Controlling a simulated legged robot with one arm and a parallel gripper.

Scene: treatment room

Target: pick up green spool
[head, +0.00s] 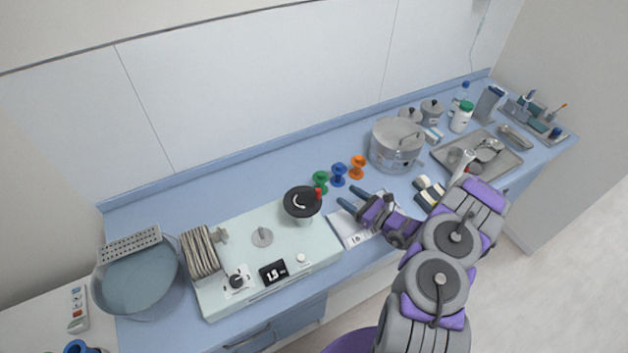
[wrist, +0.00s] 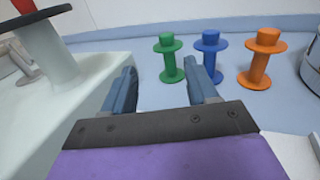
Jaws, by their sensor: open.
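The green spool (head: 321,181) stands upright on the blue counter, just right of the pale green machine and left of a blue spool. It also stands upright in the wrist view (wrist: 171,60), seen beyond and between my fingertips, nearer the right finger. My gripper (head: 347,197) is open and empty, short of the spools and toward the counter's front. In the wrist view my gripper (wrist: 162,88) has its two blue-grey fingers spread apart, with neither seen to be closed on the spool.
A blue spool (head: 339,174) and an orange spool (head: 357,167) stand close by on the right. A steel pot (head: 397,146) stands further right. A paper (head: 352,228) lies below my gripper.

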